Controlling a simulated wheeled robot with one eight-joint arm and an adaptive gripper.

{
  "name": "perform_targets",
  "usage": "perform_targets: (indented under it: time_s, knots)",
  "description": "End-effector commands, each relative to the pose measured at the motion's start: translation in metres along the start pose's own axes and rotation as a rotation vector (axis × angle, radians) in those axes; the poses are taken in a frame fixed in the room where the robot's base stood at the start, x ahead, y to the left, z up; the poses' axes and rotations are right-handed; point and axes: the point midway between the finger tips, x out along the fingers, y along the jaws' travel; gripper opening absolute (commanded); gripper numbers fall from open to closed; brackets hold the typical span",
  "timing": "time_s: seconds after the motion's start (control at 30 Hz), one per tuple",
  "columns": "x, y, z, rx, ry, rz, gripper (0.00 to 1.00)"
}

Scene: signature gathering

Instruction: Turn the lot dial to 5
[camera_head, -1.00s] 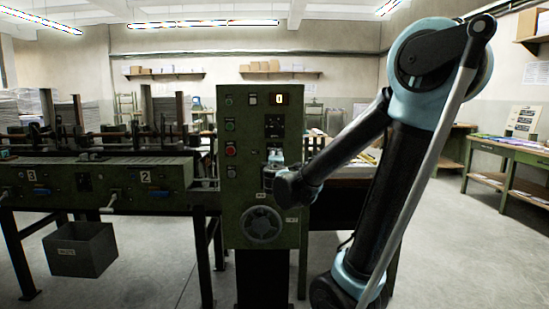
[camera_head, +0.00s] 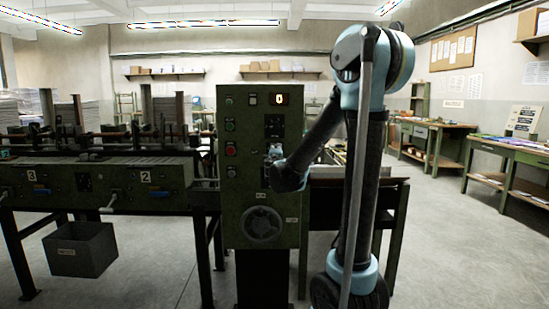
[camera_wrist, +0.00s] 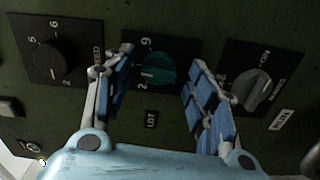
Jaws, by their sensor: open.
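The lot dial (camera_wrist: 158,68) is a teal knob on a black plate, in the middle of the wrist view, with the LOT label (camera_wrist: 151,119) below it. The digits 9 and 2 show on its plate; I cannot tell its exact setting. My gripper (camera_wrist: 157,72) is open, one blue-padded finger on each side of the knob. No finger clearly touches it, and I cannot tell how deep the fingertips reach. In the head view my gripper (camera_head: 274,153) is at the green control panel (camera_head: 241,190), and my arm hides the dial there.
A black knob (camera_wrist: 54,60) on a numbered plate is left of the lot dial, and a grey ON knob (camera_wrist: 257,90) is right. On the panel are a display (camera_head: 279,99) reading 0, a red button (camera_head: 231,149) and a handwheel (camera_head: 262,223).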

Motion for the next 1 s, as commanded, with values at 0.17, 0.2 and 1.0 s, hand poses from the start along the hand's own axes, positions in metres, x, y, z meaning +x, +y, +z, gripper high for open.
perform_targets:
  time_s: [0.17, 0.2, 1.0]
  knots:
    - [0.0031, -0.0001, 0.0001, 0.000, 0.000, 0.000, 0.52]
    - [0.0031, -0.0001, 0.0001, 0.000, 0.000, 0.000, 0.52]
    - [0.0021, -0.0011, 0.0001, -0.095, 0.001, -0.001, 0.07]
